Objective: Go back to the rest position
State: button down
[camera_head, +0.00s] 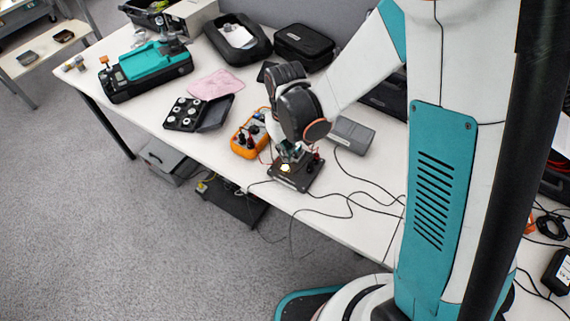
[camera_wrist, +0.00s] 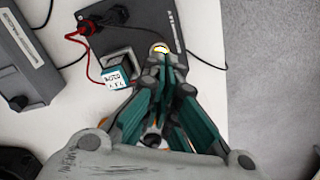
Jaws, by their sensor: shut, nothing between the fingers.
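My gripper (camera_wrist: 168,88) is shut with nothing between its fingers. In the wrist view its teal-lined fingers come together just over the near edge of a black plate (camera_wrist: 140,30). A small lit yellow-white round spot (camera_wrist: 160,48) shows on the plate just beyond the fingertips. A small cube with a white and teal label (camera_wrist: 115,79) sits left of the fingers. In the head view my gripper is low over the black plate (camera_head: 306,181) near the table's front edge, partly hidden by my wrist.
The white table (camera_head: 345,209) holds an orange meter (camera_head: 243,146), a grey box (camera_head: 352,135), an open black case (camera_head: 184,114), a pink cloth (camera_head: 214,84) and a teal-black device (camera_head: 147,68). Red and black cables run from the plate. Grey floor (camera_head: 120,220) lies in front.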

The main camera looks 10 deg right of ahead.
jog(key=shift+r+p, duration=0.4)
jog(key=shift+r, duration=0.45)
jog(key=s+d+r+m+t, duration=0.25)
jog(key=d+r, duration=0.45)
jog(key=r, duration=0.7)
jog(key=s+d+r+m+t, duration=0.2)
jog(key=s+d+r+t, duration=0.2)
jog(key=s+d+r, duration=0.3)
jog(key=s, duration=0.3)
jog(key=shift+s+d+r+t, duration=0.15)
jog(key=shift+s+r+t, duration=0.1)
jog(key=shift+r+t, duration=0.1)
